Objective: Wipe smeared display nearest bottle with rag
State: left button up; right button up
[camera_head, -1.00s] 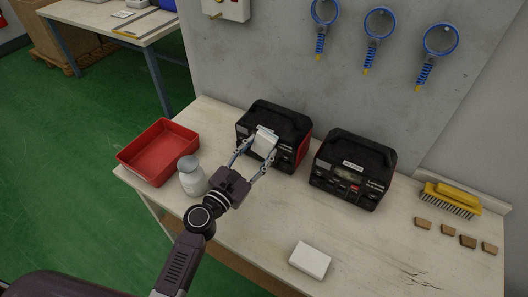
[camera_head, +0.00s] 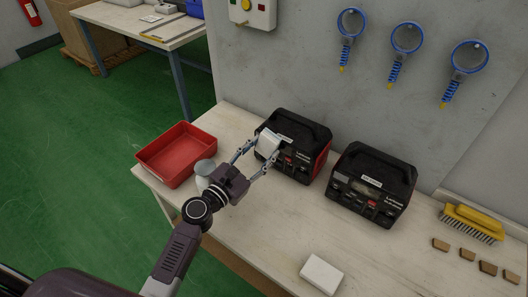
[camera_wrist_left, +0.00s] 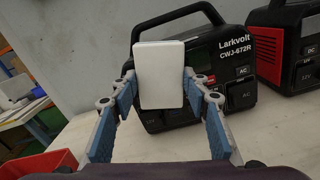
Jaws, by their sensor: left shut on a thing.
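My left gripper (camera_head: 262,160) is shut on a white, slab-shaped pad, taken as the rag (camera_head: 267,142); it also shows in the wrist view (camera_wrist_left: 160,75). The pad is upright before the left part of the front of the left black power station (camera_head: 299,131), labelled Larkvolt in the wrist view (camera_wrist_left: 238,54). It hides that station's display; contact is unclear. A pale bottle (camera_head: 203,168) stands left of this station, partly behind my gripper. The right power station (camera_head: 373,166) has a dull display (camera_head: 361,186); smears cannot be told. My right gripper is not in view.
A red tray (camera_head: 177,153) sits at the table's left end. A white block (camera_head: 322,273) lies near the front. A yellow brush (camera_head: 470,222) and several brown blocks (camera_head: 464,254) are at the right. The middle of the table (camera_head: 290,215) is clear.

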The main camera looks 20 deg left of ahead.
pick_arm(q)
jog(key=shift+a+r, duration=0.1)
jog(key=shift+v, duration=1.95)
jog(key=shift+b+v, duration=0.35)
jog(key=shift+v, duration=0.6)
jog(key=v, duration=0.3)
jog(key=shift+b, duration=0.35)
